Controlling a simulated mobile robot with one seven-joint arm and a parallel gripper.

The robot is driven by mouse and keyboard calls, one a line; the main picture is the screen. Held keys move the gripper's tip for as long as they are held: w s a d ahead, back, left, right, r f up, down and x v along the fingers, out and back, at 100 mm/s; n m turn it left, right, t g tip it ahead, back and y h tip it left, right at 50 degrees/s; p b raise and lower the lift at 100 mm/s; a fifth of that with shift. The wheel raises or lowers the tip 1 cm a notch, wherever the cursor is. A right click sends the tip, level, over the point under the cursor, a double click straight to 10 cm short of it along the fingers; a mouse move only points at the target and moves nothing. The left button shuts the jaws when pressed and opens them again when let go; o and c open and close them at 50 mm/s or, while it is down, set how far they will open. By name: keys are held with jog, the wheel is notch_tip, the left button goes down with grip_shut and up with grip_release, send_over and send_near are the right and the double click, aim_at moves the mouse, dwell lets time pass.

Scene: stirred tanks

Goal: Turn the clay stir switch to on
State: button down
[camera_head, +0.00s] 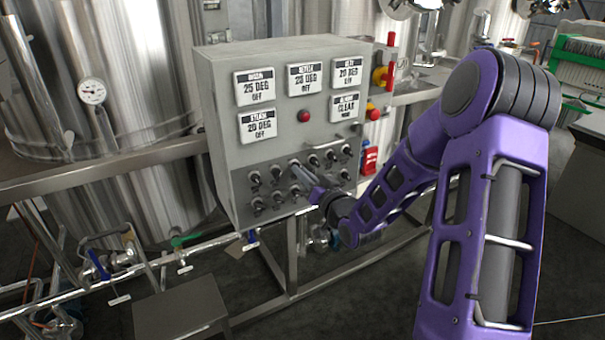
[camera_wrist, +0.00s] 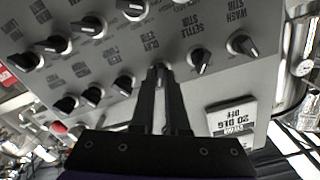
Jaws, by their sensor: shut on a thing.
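The clay stir switch is a small dark knob on the front of the grey control box (camera_head: 220,130). It is third from the left in the upper knob row in the head view. My gripper (camera_wrist: 160,72) is shut on it, with the fingertips at the panel, and they hide most of the knob and which way it points. The small label beside it seems to read clay stir. In the head view my gripper (camera_head: 300,170) reaches the panel from the lower right.
Neighbouring knobs stand close by, the settle stir knob (camera_wrist: 200,60) and wash stir knob (camera_wrist: 242,46) among them. Above are a red button (camera_head: 304,116) and several white display plates, one (camera_head: 257,125) reading 20 DEG OFF. Steel pipes (camera_head: 100,168) and tanks stand at the left.

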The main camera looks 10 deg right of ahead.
jog(key=shift+m, duration=0.5)
jog(key=c, duration=0.9)
grip_release()
jog(key=shift+s, duration=0.1)
jog(key=shift+p+v, duration=4.25)
jog(key=shift+v, duration=4.4)
